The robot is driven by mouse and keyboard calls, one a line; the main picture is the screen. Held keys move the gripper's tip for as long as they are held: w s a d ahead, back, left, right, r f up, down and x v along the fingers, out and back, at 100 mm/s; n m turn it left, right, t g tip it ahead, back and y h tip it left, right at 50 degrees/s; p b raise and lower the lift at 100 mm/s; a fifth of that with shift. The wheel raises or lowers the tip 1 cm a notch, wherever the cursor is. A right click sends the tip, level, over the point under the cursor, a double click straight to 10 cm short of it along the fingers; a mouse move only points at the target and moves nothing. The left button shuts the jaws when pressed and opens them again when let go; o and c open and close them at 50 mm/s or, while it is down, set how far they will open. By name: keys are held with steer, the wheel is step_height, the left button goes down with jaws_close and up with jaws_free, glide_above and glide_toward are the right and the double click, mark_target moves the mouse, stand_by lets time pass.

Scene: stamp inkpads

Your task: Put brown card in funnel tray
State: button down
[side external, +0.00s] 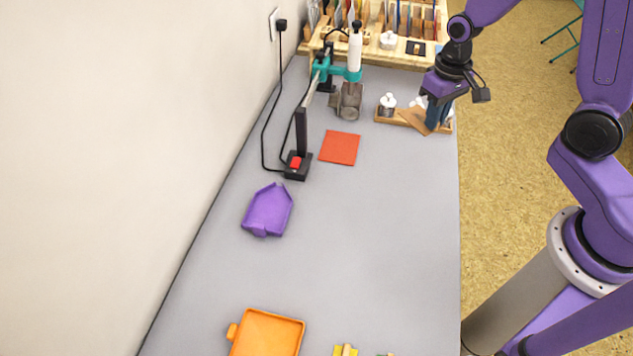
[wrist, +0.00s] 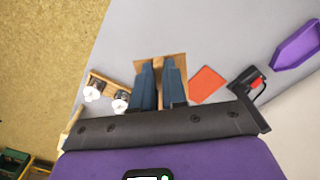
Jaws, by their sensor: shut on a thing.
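The brown card (side external: 411,119) is held by my gripper (side external: 432,122) at the right edge of the table, over or beside a small wooden rack. In the wrist view the card (wrist: 159,82) shows between and beyond the two blue fingers of my gripper (wrist: 159,66), which are shut on it. The purple funnel tray (side external: 267,211), with one narrowed end, lies empty on the table left of centre, well away from the gripper. Part of it shows at the upper right of the wrist view (wrist: 298,42).
A red-orange square (side external: 339,148) lies flat near a black post with a red switch (side external: 295,164). The wooden rack (side external: 387,119) holds white-topped stamps. A teal stand (side external: 338,72) is behind. An orange tray (side external: 267,334) is at the front. The table's middle is clear.

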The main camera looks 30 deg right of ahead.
steer(key=s+a+f+m, duration=0.15)
steer(key=a+m, duration=0.35)
steer(key=a, duration=1)
steer(key=s+a+f+m, duration=0.1)
steer(key=a+f+m, duration=0.25)
steer(key=a, duration=1.15)
glide_toward(262, 218)
steer(key=s+f, duration=0.2)
steer(key=shift+s+a+m, duration=0.15)
steer(key=shift+s+m, duration=0.1)
steer(key=shift+s, duration=0.15)
steer(key=shift+w+a+f, duration=0.15)
steer(key=shift+w+f, duration=0.05)
steer(key=shift+f, duration=0.05)
step_height(262, 218, down, 3)
steer(key=shift+r, duration=0.1)
steer(key=shift+f, duration=0.2)
steer(key=shift+f, duration=0.2)
